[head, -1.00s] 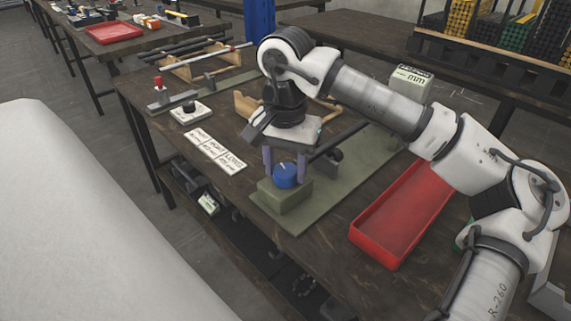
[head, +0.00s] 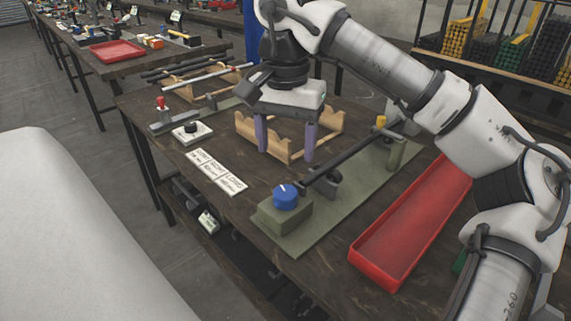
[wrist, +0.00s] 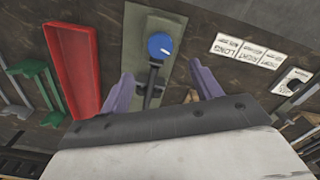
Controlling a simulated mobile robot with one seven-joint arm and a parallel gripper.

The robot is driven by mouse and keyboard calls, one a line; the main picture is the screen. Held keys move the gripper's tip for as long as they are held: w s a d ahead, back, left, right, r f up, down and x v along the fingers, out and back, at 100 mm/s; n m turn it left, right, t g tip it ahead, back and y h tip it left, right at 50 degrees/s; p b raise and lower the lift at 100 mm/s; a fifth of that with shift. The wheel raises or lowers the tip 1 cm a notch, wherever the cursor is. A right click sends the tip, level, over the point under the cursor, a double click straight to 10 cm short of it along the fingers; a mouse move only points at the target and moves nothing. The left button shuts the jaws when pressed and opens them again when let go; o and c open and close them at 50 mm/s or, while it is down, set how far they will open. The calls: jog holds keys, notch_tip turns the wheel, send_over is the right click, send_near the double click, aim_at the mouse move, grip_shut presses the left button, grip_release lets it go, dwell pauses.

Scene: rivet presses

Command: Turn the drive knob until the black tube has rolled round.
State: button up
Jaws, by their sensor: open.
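The blue drive knob (head: 286,197) sits on a green block at the near end of a green base plate (head: 300,240); it also shows in the wrist view (wrist: 160,45). A white mark is on its top. The black tube (head: 350,150) runs from near the knob along the plate, resting on supports, toward a yellow-topped post (head: 381,122). My gripper (head: 285,155) has two purple fingers, apart and empty, raised above the table behind the knob and touching nothing. In the wrist view the fingers (wrist: 160,85) flank part of the tube's line.
A long red tray (head: 408,230) lies right of the plate. A wooden rack (head: 290,150) stands behind it. Label cards (head: 214,171) lie to the left, near a white box with a black dial (head: 192,132). Bare table lies between the cards and plate.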

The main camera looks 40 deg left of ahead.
jog(key=shift+r, duration=1.75)
jog(key=shift+f, duration=0.1)
